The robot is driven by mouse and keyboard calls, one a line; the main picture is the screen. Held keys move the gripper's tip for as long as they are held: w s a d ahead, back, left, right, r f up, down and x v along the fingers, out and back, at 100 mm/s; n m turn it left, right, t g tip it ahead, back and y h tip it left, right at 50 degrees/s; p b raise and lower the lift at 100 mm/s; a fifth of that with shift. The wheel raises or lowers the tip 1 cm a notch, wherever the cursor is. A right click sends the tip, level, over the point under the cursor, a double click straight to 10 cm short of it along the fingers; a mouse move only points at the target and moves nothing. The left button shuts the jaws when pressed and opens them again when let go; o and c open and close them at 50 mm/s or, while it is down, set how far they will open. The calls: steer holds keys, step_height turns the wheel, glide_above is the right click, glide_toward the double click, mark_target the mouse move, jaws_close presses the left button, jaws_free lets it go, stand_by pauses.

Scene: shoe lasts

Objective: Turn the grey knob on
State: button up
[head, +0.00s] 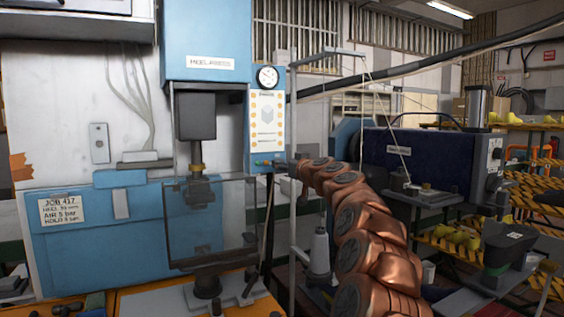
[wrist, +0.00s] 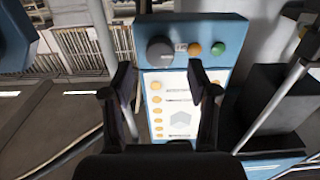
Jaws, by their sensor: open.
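The grey knob (wrist: 160,51) is a dark round dial on a blue control panel (wrist: 215,27) in the wrist view. The fingertips appear just short of the knob; I cannot tell the exact gap. In the head view my gripper (head: 284,163) is at the panel's lower right edge, where the knob is hidden.
The blue heel press (head: 207,40) carries a gauge (head: 267,77) and a white label panel (head: 267,120). A clear guard (head: 212,222) stands left of my arm. A thin grey post (head: 293,230) rises close to the arm. A dark blue machine (head: 425,155) stands at right.

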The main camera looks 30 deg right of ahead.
steer(key=shift+w+d+p, duration=0.1)
steer(key=shift+w+p, duration=0.35)
steer(key=shift+w, duration=0.85)
jaws_close()
